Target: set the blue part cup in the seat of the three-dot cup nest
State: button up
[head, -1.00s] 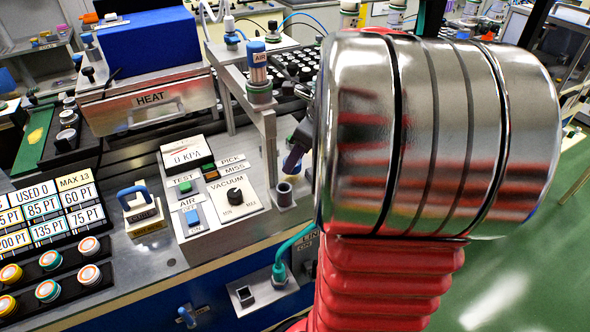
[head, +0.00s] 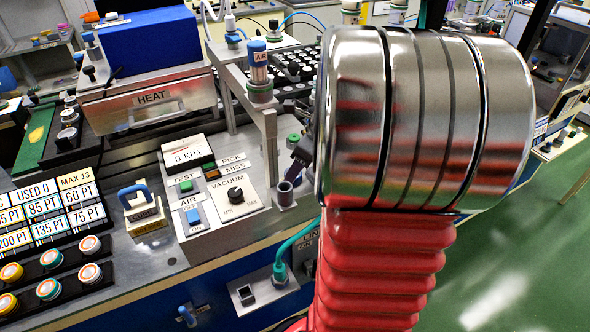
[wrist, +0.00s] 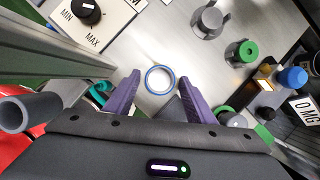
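A small ring-shaped cup with a blue rim and pale inside (wrist: 160,80), seemingly the blue part cup, appears over the bare metal top in the wrist view. My gripper (wrist: 159,78) has its two purple fingers apart, one on each side of the cup, with a small gap showing on both sides. I cannot tell its height above the cup. In the head view only a dark purple finger (head: 300,151) shows beside my large chrome wrist, which hides the cup. I cannot make out a three-dot mark or identify the cup nest.
A grey upright tube (wrist: 27,110) stands close left of my gripper; a metal post (head: 268,150) rises nearby. The vacuum panel (head: 235,195) is left of it. A grey round fixture (wrist: 207,22), a green-topped one (wrist: 240,52) and a blue knob (wrist: 292,77) stand beyond and right.

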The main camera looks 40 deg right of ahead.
jog(key=shift+o, duration=0.3)
jog(key=v, duration=1.3)
jog(key=shift+s+d+r, duration=0.15)
jog(key=shift+s+r, duration=0.1)
jog(key=shift+s, duration=0.15)
dwell(0.3)
